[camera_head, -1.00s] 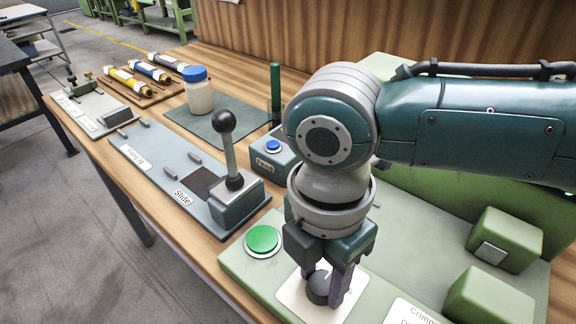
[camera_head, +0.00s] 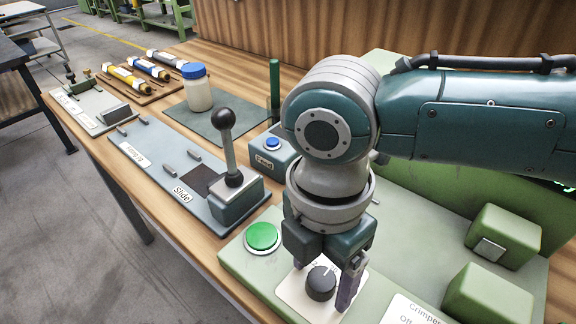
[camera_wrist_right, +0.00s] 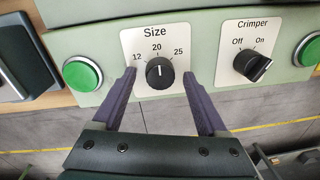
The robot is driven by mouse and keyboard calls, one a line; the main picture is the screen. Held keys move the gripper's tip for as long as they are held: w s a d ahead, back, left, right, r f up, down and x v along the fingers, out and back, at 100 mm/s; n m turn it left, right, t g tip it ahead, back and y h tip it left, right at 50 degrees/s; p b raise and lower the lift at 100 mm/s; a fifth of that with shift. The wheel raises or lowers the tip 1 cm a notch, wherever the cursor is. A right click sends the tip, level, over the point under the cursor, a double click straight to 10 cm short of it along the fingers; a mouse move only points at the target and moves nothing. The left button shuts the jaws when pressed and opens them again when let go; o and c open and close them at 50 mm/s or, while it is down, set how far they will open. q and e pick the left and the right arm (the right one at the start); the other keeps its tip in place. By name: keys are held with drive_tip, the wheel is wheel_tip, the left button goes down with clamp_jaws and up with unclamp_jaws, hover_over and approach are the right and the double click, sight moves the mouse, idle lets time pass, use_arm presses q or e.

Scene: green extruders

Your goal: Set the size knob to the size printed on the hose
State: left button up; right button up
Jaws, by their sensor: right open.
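The black size knob (camera_wrist_right: 160,73) sits on a white plate labelled Size, with marks 12, 20 and 25. Its white pointer line points up, at about 20. It also shows in the head view (camera_head: 321,284). My right gripper (camera_wrist_right: 160,78) is open, with one finger on each side of the knob and a gap on both sides. It also shows in the head view (camera_head: 324,284), pointing down at the plate. A yellow hose (camera_head: 124,76), a blue hose (camera_head: 150,69) and a grey hose (camera_head: 165,58) lie at the far left; their print is too small to read. My left gripper is out of view.
A green button (camera_head: 262,237) is left of the size plate. The Crimper knob (camera_wrist_right: 253,66) is to its right. A slide lever (camera_head: 228,145), a blue-lidded jar (camera_head: 198,92) and a blue button (camera_head: 272,145) stand farther back. Green blocks (camera_head: 503,240) are at the right.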

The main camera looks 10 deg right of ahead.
sight(316, 276)
wheel_tip(316, 276, up, 10)
drive_tip(key=p, duration=0.1)
drive_tip(key=shift+w, duration=0.3)
drive_tip(key=shift+s+a+f, duration=0.1)
drive_tip(key=shift+a+f, duration=0.05)
drive_tip(key=shift+a, duration=0.05)
drive_tip(key=s+a+r+m+t+y+p, duration=0.1)
drive_tip(key=s+a+m+t+y+p, duration=0.2)
drive_tip(key=s+a+m, duration=0.35)
drive_tip(key=s+d+r+m+h+p, duration=0.1)
drive_tip(key=s+d+m, duration=0.1)
drive_tip(key=d+m, duration=0.35)
drive_tip(key=s+d+m+t+h, duration=0.1)
drive_tip(key=s+d+m, duration=0.1)
drive_tip(key=d+m, duration=0.35)
drive_tip(key=s+d+r+m+h+p, duration=0.1)
drive_tip(key=s+d+m, duration=0.25)
drive_tip(key=d, duration=0.25)
wheel_tip(316, 276, up, 38)
drive_tip(key=w+p, duration=0.1)
drive_tip(key=p, duration=3.7)
drive_tip(key=shift+a+f, duration=0.2)
drive_tip(key=shift+a, duration=0.15)
